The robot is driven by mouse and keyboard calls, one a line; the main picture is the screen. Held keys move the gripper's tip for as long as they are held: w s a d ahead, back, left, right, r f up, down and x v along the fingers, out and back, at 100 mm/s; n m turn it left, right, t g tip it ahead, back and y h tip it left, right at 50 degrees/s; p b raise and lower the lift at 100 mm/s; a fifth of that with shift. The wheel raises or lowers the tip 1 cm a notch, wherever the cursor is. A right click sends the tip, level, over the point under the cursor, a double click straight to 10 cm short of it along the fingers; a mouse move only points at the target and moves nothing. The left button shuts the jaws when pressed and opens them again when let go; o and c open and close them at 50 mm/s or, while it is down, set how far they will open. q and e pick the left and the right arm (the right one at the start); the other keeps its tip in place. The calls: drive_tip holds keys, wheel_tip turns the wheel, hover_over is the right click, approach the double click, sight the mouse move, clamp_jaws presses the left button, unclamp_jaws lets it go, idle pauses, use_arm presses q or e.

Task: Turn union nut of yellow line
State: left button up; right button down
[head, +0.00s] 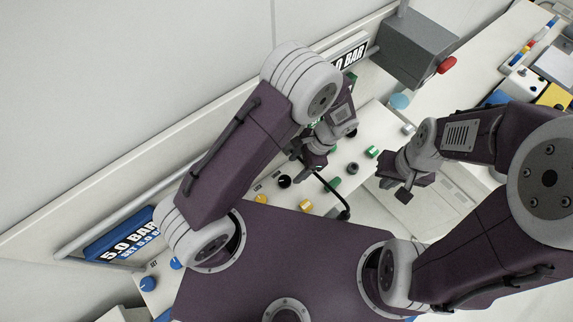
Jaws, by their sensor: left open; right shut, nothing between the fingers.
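Two small yellow parts show on the white panel in the head view: a round yellow knob (262,198) and a blocky yellow fitting (306,206) to its right. Which of them is the union nut is too small to tell. My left gripper (308,165) is open above the panel, up and right of the yellow parts and apart from them. My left arm covers part of the panel to the left. My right gripper (394,190) is shut and empty, well to the right of the yellow fitting.
A black knob (284,181) sits between the yellow parts and my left gripper. Green fittings (372,152) and a blue knob (148,284) are on the same panel. A blue display reading 5.0 BAR (128,240) stands at left. A grey box (415,48) with a red knob stands at upper right.

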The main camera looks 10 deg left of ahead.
sight(286, 181)
use_arm(q)
drive_tip(key=shift+s+a+f+p, duration=0.25)
drive_tip(key=shift+s+f+p, duration=0.05)
drive_tip(key=shift+s+f, duration=0.25)
drive_tip(key=shift+s+a+f+p, duration=0.2)
drive_tip(key=shift+s+f+p, duration=0.15)
drive_tip(key=shift+f, duration=0.2)
drive_tip(key=f, duration=0.2)
drive_tip(key=a+f+p, duration=0.1)
drive_tip(key=a+f, duration=0.1)
drive_tip(key=f, duration=0.1)
drive_tip(key=shift+w+a+f, duration=0.1)
drive_tip(key=shift+w+f, duration=0.25)
drive_tip(key=shift+s+f, duration=0.1)
drive_tip(key=shift+s, duration=0.3)
drive_tip(key=shift+w, duration=0.2)
clamp_jaws()
drive_tip(key=shift+s, duration=0.1)
use_arm(e)
wheel_tip(286, 181, up, 3)
drive_tip(key=shift+s+d+f, duration=0.15)
drive_tip(key=shift+f, duration=0.05)
